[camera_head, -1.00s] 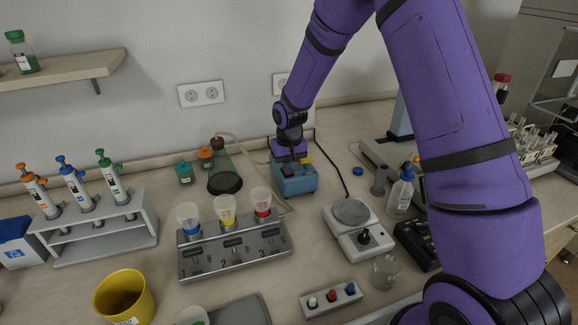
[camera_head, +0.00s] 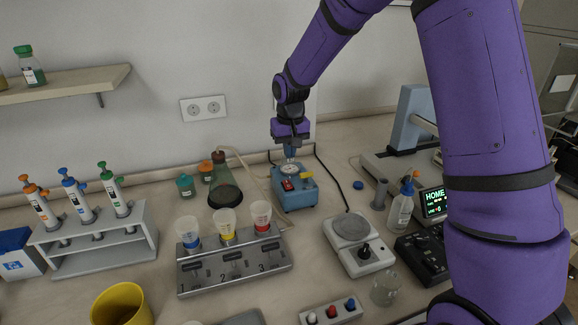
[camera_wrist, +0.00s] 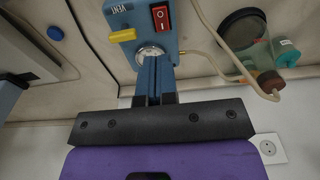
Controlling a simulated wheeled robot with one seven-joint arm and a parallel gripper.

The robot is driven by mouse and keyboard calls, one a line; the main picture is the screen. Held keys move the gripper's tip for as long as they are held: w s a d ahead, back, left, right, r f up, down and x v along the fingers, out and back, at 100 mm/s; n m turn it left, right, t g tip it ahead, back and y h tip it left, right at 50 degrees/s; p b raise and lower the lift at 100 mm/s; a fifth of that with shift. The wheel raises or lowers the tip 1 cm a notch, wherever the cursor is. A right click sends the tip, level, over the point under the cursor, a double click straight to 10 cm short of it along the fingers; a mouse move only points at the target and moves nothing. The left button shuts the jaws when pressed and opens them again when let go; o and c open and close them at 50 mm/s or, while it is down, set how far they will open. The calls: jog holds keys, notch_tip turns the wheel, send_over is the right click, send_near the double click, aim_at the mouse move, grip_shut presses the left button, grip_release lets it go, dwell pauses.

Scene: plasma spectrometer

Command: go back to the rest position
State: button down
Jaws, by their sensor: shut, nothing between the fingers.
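My gripper (camera_head: 289,153) points down just above the small blue box (camera_head: 295,195), its fingers together and empty. In the wrist view the closed fingers (camera_wrist: 158,62) line up with a round gauge on the blue box (camera_wrist: 145,14). I cannot tell from there how large the gap is. In the head view the red switch (camera_head: 287,185) and yellow lever (camera_head: 306,174) also show.
A flask (camera_head: 225,190) with a hose stands left of the box. Three coloured cups sit in a metal rack (camera_head: 235,262). A screen (camera_head: 434,202) reads HOME. The wall is close behind.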

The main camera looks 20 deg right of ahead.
jog(key=s+d+r+t, duration=0.1)
jog(key=s+d+r, duration=0.1)
jog(key=s+r, duration=0.65)
jog(key=s+d+r+t, duration=0.1)
jog(key=s+d+r, duration=0.1)
jog(key=s+r, duration=0.7)
jog(key=s+d+r+t, duration=0.1)
jog(key=s, duration=0.8)
jog(key=s+d+r+t, duration=0.1)
jog(key=s+d+r, duration=0.1)
jog(key=s, duration=0.7)
jog(key=shift+s, duration=0.3)
